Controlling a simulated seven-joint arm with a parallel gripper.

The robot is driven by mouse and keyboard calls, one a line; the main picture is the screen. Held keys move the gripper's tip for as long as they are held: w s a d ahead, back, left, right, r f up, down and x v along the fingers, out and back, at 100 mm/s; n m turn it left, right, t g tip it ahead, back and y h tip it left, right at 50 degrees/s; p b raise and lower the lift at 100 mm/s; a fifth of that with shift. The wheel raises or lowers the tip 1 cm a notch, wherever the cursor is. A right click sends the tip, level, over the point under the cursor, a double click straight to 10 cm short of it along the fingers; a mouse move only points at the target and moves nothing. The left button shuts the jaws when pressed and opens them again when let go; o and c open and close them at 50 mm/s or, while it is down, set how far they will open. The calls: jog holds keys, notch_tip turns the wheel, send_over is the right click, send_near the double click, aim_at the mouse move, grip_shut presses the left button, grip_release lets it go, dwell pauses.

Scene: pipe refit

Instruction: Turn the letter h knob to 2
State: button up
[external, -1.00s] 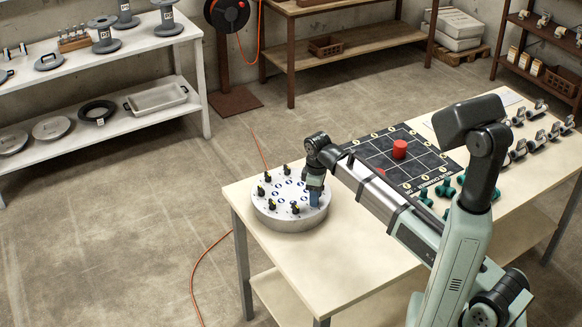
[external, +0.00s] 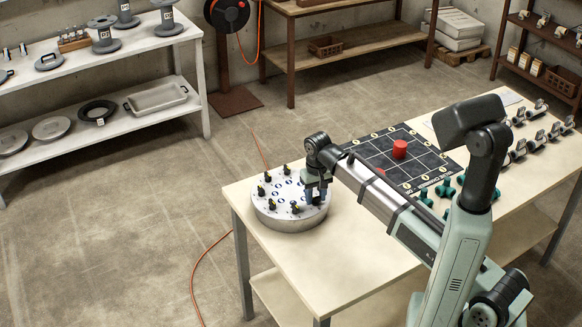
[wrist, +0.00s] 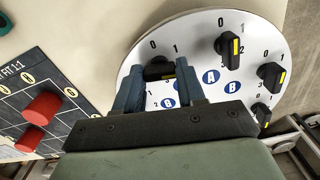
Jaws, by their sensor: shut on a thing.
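A round white knob panel (external: 284,220) sits on the table's left end, with several black knobs around its edge. In the wrist view the panel (wrist: 140,52) shows printed numbers and blue letter badges. My gripper (external: 316,198) is down at the panel's right side. In the wrist view its blue-grey fingers (wrist: 160,70) are shut on a black knob (wrist: 157,68), one on each side. The numbers 0 and 1 show beyond this knob. The blue badge (wrist: 168,102) between the fingers is too small to read surely. The knob's pointer mark is hidden.
Other knobs with yellow marks, such as one by the A badge (wrist: 228,45), stand close to the right of my fingers. A black grid board (external: 408,158) with a red cylinder (external: 400,149) lies on the table. Teal fittings (external: 445,188) are beside it.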

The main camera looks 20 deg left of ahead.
aim_at(316, 197)
jog(key=shift+m, duration=1.9)
jog(key=o, duration=1.1)
jog(key=shift+c, duration=0.2)
jog(key=shift+r, duration=0.1)
notch_tip(316, 197, up, 14)
jog(key=shift+f, duration=0.2)
